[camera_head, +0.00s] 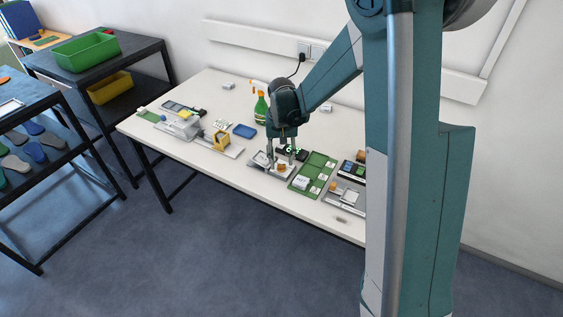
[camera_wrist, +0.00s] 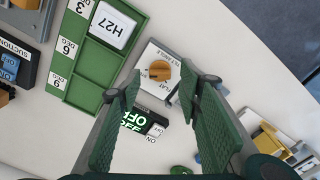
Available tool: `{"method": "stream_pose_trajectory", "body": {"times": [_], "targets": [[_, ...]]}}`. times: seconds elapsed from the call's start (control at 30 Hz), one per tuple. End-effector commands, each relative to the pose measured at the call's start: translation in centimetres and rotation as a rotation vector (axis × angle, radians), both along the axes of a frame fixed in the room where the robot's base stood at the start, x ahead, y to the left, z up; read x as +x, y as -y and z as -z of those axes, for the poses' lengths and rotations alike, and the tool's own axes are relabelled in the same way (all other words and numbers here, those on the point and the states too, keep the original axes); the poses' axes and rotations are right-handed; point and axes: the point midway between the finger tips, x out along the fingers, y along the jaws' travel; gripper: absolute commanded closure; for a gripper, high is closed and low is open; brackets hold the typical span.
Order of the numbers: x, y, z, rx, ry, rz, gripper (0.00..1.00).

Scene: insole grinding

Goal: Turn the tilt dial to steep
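The tilt dial is an orange-brown knob (camera_wrist: 159,70) on a light plate (camera_wrist: 172,88) printed with "TILT ANGLE" and "FLAT" in the wrist view. In the head view the knob (camera_head: 281,168) shows small on the table below my gripper (camera_head: 283,154). My gripper (camera_wrist: 161,80) is open, with a wide gap between its two green-padded fingers. The knob appears between and just beyond the fingertips, with no clear contact. Its exact pointing direction is hard to read, and I cannot see a "steep" mark.
A black on/off switch box (camera_wrist: 146,122) is close to the fingers. A green spray bottle (camera_head: 261,108) stands behind. The table (camera_head: 225,160) has clear patches.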

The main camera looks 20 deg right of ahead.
Motion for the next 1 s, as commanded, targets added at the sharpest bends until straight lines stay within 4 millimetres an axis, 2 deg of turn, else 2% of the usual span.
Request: {"method": "stream_pose_trajectory", "body": {"times": [0.6, 0.8, 1.0], "targets": [[0.0, 0.0, -8.5, 0.000, 0.000, 0.000, 0.65], [0.0, 0.0, -9.8, 0.000, 0.000, 0.000, 0.65], [0.0, 0.0, -10.1, 0.000, 0.000, 0.000, 0.65]]}}
